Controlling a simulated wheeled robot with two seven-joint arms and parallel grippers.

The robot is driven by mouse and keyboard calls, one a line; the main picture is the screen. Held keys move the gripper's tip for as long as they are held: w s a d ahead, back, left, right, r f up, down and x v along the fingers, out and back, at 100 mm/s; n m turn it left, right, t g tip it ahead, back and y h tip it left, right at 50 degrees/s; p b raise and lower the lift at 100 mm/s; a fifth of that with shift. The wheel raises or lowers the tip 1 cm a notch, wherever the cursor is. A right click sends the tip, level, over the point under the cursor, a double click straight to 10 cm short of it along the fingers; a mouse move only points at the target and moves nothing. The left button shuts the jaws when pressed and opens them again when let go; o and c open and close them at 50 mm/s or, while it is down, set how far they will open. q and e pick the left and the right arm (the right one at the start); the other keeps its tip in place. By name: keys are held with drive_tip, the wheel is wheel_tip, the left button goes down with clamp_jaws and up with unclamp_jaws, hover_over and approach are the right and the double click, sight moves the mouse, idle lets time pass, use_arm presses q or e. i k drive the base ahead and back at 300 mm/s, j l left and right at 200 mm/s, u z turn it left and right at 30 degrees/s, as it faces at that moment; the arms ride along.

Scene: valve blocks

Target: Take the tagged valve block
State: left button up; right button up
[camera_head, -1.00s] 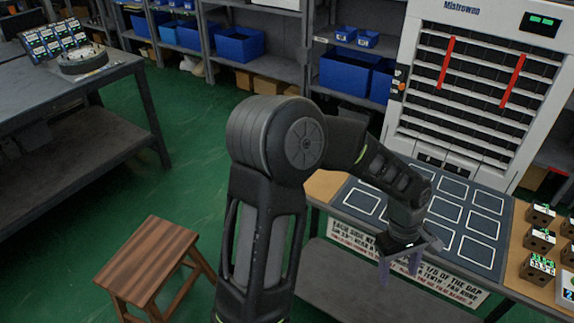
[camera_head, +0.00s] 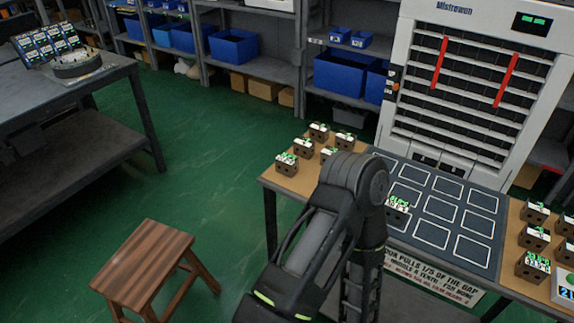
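Dark valve blocks with white and green markings stand in two groups on the table. One group, with a block (camera_head: 287,165) nearest the front, is at the table's left end. The other group, with a block (camera_head: 533,267) nearest the front, is at the right. A single block (camera_head: 397,212) with green and white lettering sits on the dark mat (camera_head: 405,226), partly beside my arm. I cannot tell which block is the tagged one. My arm bends in front of the table and hides part of the mat. Neither gripper shows.
The mat has several white-outlined squares, mostly bare. A tall white cabinet (camera_head: 443,162) with two red bars stands behind the table. A wooden stool (camera_head: 150,252) stands on the green floor at left. A grey workbench (camera_head: 105,85) is further left.

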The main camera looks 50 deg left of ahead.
sight(287, 164)
drive_tip(key=i, duration=0.5)
drive_tip(key=u, duration=2.15)
